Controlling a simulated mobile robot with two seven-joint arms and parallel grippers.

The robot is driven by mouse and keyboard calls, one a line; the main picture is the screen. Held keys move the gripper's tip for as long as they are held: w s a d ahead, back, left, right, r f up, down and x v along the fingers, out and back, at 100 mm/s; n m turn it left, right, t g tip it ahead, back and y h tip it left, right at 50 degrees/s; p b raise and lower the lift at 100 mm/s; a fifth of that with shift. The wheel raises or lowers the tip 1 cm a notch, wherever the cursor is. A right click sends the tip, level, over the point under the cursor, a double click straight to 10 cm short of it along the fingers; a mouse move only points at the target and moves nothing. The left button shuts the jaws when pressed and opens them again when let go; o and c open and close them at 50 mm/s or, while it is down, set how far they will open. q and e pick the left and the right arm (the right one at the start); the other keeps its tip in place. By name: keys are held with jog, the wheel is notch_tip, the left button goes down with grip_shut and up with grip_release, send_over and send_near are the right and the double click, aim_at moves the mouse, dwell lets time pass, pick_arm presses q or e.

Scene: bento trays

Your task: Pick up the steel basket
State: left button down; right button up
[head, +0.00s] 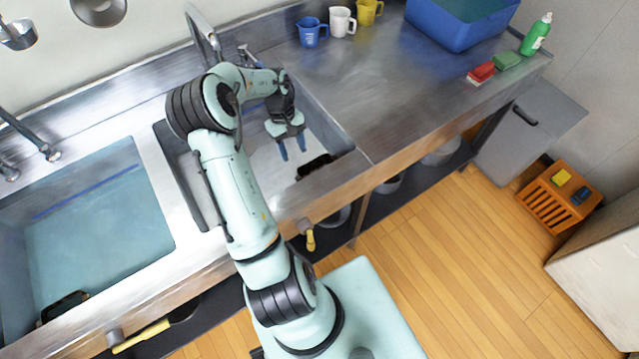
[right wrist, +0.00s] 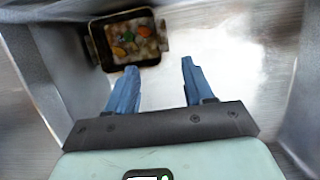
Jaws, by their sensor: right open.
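My right gripper (head: 293,153) reaches down into the right sink basin, with its blue fingers apart and empty. It also shows in the right wrist view (right wrist: 158,68). A small dark-rimmed basket (right wrist: 127,40) with orange, green and pale scraps inside lies on the basin floor beyond the fingertips, left of the middle there. It appears to be the steel basket; its steel is hard to make out. In the head view the dark basket (head: 317,167) is just right of and below the fingers, beside the basin's front wall. The fingers look apart from it. My left gripper is out of view.
The basin walls (head: 340,125) surround the gripper closely. The left basin (head: 100,205) holds water and a similar dark object (head: 62,308). A faucet (head: 203,35) stands behind. Mugs (head: 342,21), a blue tub (head: 460,25) and sponges (head: 481,73) are on the counter, which is clear in its middle.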

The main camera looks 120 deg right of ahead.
send_over(299, 177)
notch_tip(299, 177, down, 7)
jog(key=shift+f, duration=0.2)
jog(key=shift+w+p+x, duration=0.1)
jog(key=shift+p+x, duration=0.2)
jog(key=shift+x, duration=1.05)
jog(key=shift+w+p+x, duration=0.15)
jog(key=shift+p+x, duration=0.1)
jog(key=shift+x, duration=1.1)
grip_shut()
